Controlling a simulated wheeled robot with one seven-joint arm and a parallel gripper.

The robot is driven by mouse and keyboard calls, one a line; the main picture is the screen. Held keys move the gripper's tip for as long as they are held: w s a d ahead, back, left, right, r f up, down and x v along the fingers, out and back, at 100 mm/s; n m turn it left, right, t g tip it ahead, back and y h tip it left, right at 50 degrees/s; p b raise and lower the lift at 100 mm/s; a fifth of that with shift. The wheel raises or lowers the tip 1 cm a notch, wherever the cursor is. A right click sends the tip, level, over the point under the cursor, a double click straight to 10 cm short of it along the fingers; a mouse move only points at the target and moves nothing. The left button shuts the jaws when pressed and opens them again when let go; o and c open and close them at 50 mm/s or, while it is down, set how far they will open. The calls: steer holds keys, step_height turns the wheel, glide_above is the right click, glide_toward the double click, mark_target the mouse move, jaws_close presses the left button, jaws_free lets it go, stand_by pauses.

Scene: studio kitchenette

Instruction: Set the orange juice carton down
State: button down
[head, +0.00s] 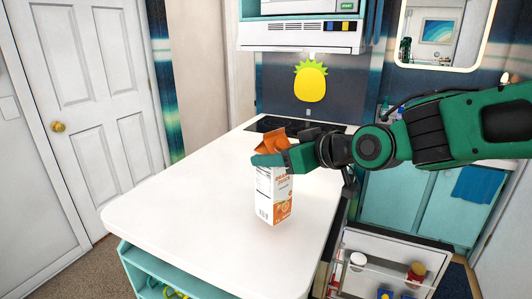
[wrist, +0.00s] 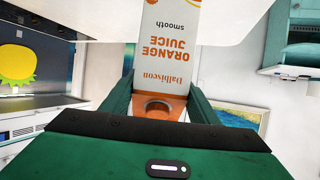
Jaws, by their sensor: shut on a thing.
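The orange juice carton (head: 274,199) is white with orange print and an orange gabled top. In the head view it is upright over the white countertop, near its right edge. My gripper (head: 270,160) reaches in from the right and is shut on the upper part of the carton. In the wrist view the carton (wrist: 167,45) sits between the two green fingers of my gripper (wrist: 158,98), its label upside down. I cannot tell for certain whether the carton's base touches the counter.
The white countertop (head: 180,190) is bare to the left of the carton. A dark cooktop (head: 265,124) lies at its far end. Below right, an open fridge door (head: 385,265) holds several bottles. Open teal shelves (head: 160,270) are under the counter's front.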

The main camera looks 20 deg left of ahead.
steer(key=f, duration=0.1)
steer(key=w+f, duration=0.1)
steer(key=f, duration=0.2)
steer(key=shift+w+d+f, duration=0.15)
steer(key=shift+w+f, duration=0.15)
steer(key=shift+f, duration=0.1)
steer(key=c, duration=0.7)
jaws_free()
steer(key=shift+f, duration=0.15)
steer(key=shift+d, duration=0.15)
steer(key=v, duration=1.2)
steer(key=shift+s, duration=0.1)
